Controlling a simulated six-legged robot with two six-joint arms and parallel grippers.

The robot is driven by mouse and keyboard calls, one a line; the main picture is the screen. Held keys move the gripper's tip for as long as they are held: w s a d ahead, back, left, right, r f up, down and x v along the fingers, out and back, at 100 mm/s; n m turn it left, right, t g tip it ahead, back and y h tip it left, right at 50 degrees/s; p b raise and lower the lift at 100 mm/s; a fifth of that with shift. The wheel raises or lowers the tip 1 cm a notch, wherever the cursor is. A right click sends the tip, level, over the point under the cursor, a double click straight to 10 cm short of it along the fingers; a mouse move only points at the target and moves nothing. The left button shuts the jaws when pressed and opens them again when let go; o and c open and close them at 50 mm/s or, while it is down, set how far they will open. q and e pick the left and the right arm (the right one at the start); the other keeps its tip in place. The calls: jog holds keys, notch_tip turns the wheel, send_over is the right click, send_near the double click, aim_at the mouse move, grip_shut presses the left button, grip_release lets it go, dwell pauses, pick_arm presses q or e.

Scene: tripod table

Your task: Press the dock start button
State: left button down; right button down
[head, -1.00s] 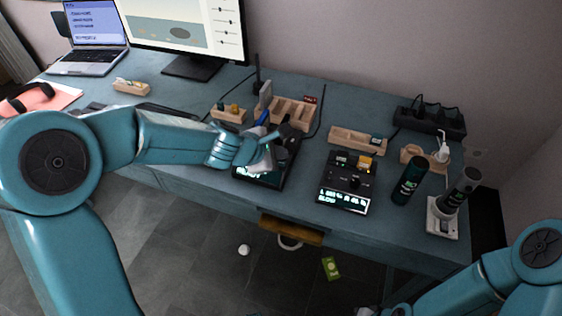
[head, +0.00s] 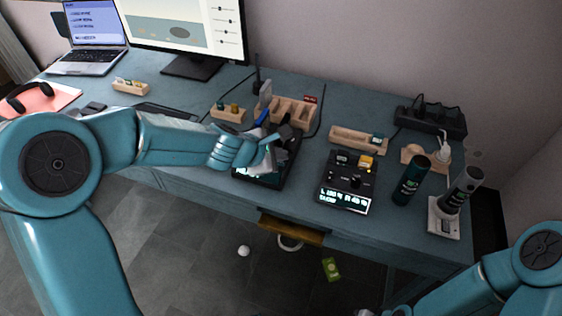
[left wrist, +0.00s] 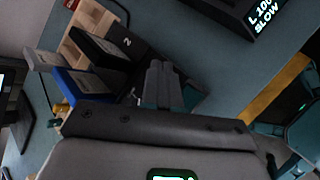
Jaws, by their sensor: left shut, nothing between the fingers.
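A black dock (head: 288,170) with a lit display stands in the middle of the desk, mostly behind my left gripper (head: 266,158). My left gripper is shut and empty over the dock's front part. In the left wrist view its fingers (left wrist: 163,84) are together beside a black cartridge (left wrist: 104,48) marked 2. A blue cartridge (left wrist: 84,85) and a grey one (left wrist: 50,60) stand beside that. I cannot make out the start button, nor whether the fingers touch the dock. My right forearm enters the head view at the lower right; a possible gripper tip (head: 363,312) is cut off by the bottom edge.
A second black device (head: 348,182) with a lit display stands right of the dock. Further right are a dark bottle (head: 410,180) and another on a white base (head: 440,226). Wooden racks (head: 293,112) and a monitor (head: 182,25) stand behind. An open drawer (head: 291,229) juts out in front.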

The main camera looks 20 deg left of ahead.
pick_arm(q)
jog(key=shift+f+b, duration=0.35)
jog(key=shift+b, duration=0.05)
jog(key=shift+r, duration=0.15)
dwell(0.5)
jog(key=shift+r+p, duration=0.65)
jog(key=shift+p, duration=0.15)
notch_tip(320, 180, up, 5)
jog(key=p, duration=0.5)
dwell(0.3)
jog(key=shift+s, duration=0.15)
